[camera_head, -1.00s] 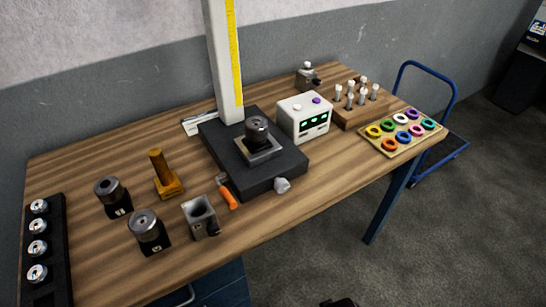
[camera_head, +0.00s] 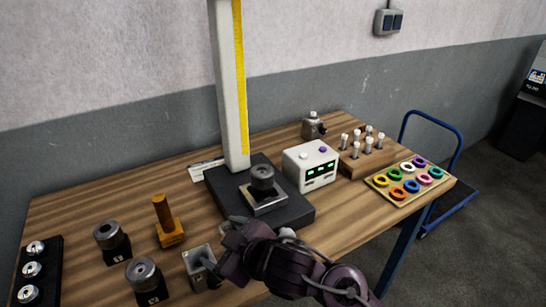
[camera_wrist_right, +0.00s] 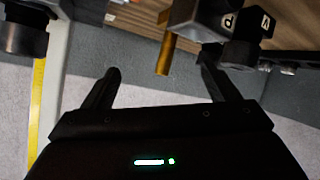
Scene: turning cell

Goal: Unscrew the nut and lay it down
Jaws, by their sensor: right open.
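No part is plainly marked as the nut. A dark round collar (camera_head: 262,177) sits upright on the square plate of the black stand (camera_head: 295,217); it may be the nut, but its thread is too small to see. My right gripper (camera_head: 225,243) is low in front of that stand, apart from the collar, beside the grey block with a black knob (camera_head: 199,262). In the right wrist view my right gripper (camera_wrist_right: 158,68) is open and empty. The brass post (camera_wrist_right: 166,52) shows beyond its fingers in that inverted view. My left gripper is not in view.
Two dark holders with round metal tops (camera_head: 109,235) (camera_head: 144,272) and the brass post's base (camera_head: 171,235) stand left. A white display box (camera_head: 311,165), a wooden pin rack (camera_head: 368,158) and a tray of coloured rings (camera_head: 373,183) stand right. Bare wood lies at back left.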

